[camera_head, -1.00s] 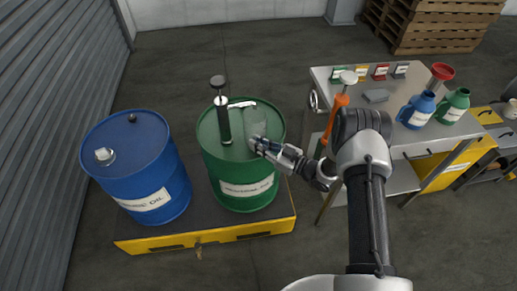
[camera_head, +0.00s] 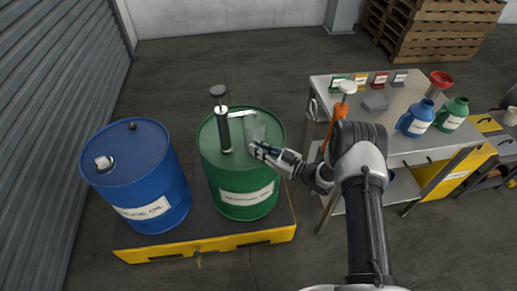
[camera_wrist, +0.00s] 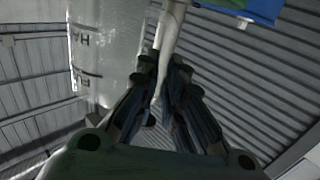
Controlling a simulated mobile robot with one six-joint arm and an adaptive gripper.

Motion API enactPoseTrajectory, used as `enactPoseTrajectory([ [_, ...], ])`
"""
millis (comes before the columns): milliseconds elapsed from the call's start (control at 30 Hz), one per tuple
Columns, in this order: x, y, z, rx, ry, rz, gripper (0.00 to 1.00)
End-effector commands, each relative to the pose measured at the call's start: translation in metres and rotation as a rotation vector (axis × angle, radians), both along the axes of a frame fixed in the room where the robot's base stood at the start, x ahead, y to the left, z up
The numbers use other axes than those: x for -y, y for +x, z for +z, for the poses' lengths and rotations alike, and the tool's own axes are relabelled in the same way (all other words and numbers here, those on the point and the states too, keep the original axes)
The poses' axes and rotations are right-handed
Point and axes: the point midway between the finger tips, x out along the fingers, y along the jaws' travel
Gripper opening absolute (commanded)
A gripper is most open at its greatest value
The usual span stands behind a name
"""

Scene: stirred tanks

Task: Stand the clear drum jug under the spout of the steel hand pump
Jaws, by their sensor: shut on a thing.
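The steel hand pump (camera_head: 223,128) stands upright on top of the green drum (camera_head: 245,198). Its spout (camera_head: 241,112) reaches out to the right. The clear drum jug (camera_head: 256,126) is upright over the right part of the drum top, close to the spout's end. I cannot tell whether its base touches the drum top or its mouth is exactly below the spout. My gripper (camera_head: 257,147) comes from the right and is shut on the jug's handle. In the wrist view the handle lies between my fingers (camera_wrist: 168,75), with the marked jug wall (camera_wrist: 110,50) on the left.
A blue drum (camera_head: 140,170) stands left of the green one on a yellow-edged pallet (camera_head: 205,246).

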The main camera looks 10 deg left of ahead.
Motion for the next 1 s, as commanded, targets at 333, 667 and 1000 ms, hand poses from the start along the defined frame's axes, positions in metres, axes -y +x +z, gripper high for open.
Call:
enactPoseTrajectory([
  [333, 0.0000, 0.0003, -0.0049, 0.001, 0.000, 0.000, 0.00],
  [667, 0.0000, 0.0001, -0.0099, 0.001, 0.000, 0.000, 0.00],
  [1000, 0.0000, 0.0001, -0.0104, 0.001, 0.000, 0.000, 0.28],
])
